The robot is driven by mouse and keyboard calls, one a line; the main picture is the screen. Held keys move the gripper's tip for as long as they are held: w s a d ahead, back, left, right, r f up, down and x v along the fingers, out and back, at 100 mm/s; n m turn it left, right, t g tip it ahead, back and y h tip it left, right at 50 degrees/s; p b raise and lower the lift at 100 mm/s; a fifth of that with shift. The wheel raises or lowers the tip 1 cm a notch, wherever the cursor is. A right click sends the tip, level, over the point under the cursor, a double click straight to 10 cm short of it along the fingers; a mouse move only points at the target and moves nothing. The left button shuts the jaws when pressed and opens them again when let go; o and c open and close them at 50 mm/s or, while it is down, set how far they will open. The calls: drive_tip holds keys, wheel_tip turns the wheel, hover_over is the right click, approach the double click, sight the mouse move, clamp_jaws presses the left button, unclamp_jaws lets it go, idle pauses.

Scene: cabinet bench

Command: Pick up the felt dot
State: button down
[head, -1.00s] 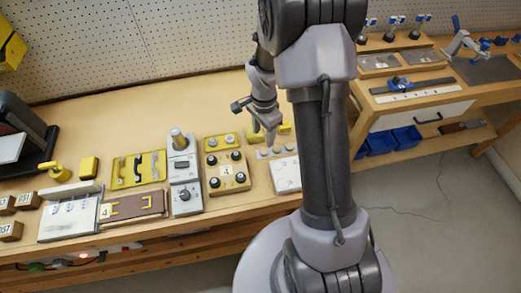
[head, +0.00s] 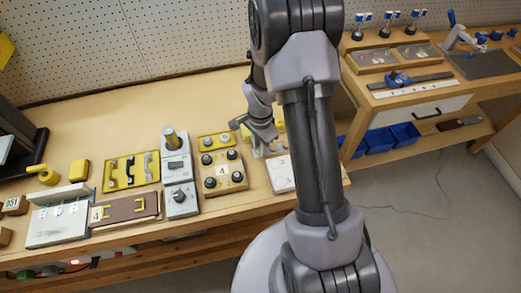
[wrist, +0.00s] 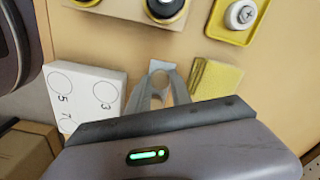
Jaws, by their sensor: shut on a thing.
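My gripper (head: 262,150) is low over the bench at the back edge of the white numbered board (head: 281,174). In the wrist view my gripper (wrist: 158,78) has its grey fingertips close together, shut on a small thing. I take this to be the felt dot, but the fingers hide most of it and its outline is unclear. A small pale piece (wrist: 161,66) shows just beyond the fingertips. The white board (wrist: 88,92) with printed circles and numbers lies to the left of the fingers in the wrist view.
A yellow block (wrist: 216,78) lies close to the right of the fingers. A wooden board with black knobs (head: 223,170) and a yellow tray with two knobs (head: 215,142) stand left of my gripper in the head view. Bare bench (head: 110,120) lies behind.

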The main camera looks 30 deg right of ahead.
drive_tip(key=shift+r, duration=0.1)
drive_tip(key=r, duration=0.1)
drive_tip(key=r+p, duration=0.2)
drive_tip(key=shift+s+r, duration=0.25)
drive_tip(key=shift+r, duration=0.15)
drive_tip(key=s, duration=0.5)
drive_tip(key=s+p, duration=0.1)
drive_tip(key=s, duration=0.4)
drive_tip(key=s+r, duration=0.1)
drive_tip(key=s, duration=0.4)
drive_tip(key=shift+s+d+p, duration=0.25)
drive_tip(key=shift+d+p, duration=0.05)
